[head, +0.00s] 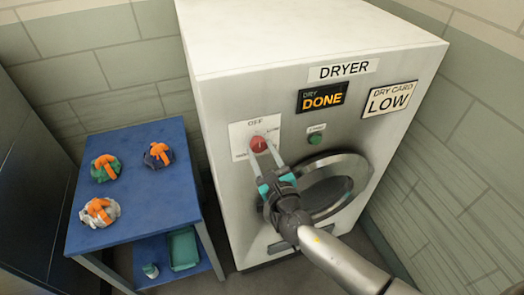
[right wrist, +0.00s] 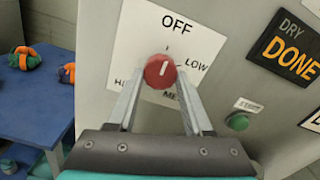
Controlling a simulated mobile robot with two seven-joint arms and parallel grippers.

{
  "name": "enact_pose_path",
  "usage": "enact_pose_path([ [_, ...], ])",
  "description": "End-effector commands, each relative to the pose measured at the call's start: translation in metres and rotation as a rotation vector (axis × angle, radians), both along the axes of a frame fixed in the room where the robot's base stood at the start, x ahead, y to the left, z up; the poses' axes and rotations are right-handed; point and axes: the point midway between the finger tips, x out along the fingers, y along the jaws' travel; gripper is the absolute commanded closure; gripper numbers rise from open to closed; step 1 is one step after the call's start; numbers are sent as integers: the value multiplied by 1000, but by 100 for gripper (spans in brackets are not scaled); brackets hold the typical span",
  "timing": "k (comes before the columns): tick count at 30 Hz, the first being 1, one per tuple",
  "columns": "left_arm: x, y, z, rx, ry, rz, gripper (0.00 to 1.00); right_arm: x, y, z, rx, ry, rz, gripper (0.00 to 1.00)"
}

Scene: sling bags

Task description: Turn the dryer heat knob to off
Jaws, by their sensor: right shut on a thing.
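The dryer heat knob (head: 258,144) is a round red knob on a white dial plate on the dryer's front. It also shows in the right wrist view (right wrist: 160,71), with a short white pointer mark standing nearly upright, roughly toward the OFF label (right wrist: 176,22). LOW is at the right of the dial; the lower labels are partly hidden by my fingers. My right gripper (head: 262,151) is shut on the knob, one finger on each side. My left gripper is not in view.
The dryer (head: 225,110) has a DONE display (head: 321,97), a LOW dry card (head: 389,99), a green start button (head: 315,138) and a round door (head: 330,186) near my right arm. A blue table (head: 135,205) at the left holds bundled sling bags (head: 105,167).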

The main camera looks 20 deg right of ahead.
Motion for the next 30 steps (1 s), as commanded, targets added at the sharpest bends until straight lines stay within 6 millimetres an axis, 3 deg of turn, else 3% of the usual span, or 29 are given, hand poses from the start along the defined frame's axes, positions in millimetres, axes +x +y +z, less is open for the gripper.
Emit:
enact_pose_path([
  [10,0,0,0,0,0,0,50,0,0,0,-10,-1,0,100],
  [11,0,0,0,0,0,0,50,0,0,0,-10,-1,0,46],
  [18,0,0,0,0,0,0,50,0,0,0,-7,0,0,19],
  [30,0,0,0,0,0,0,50,-9,-1,-1,-5,1,1,19],
])
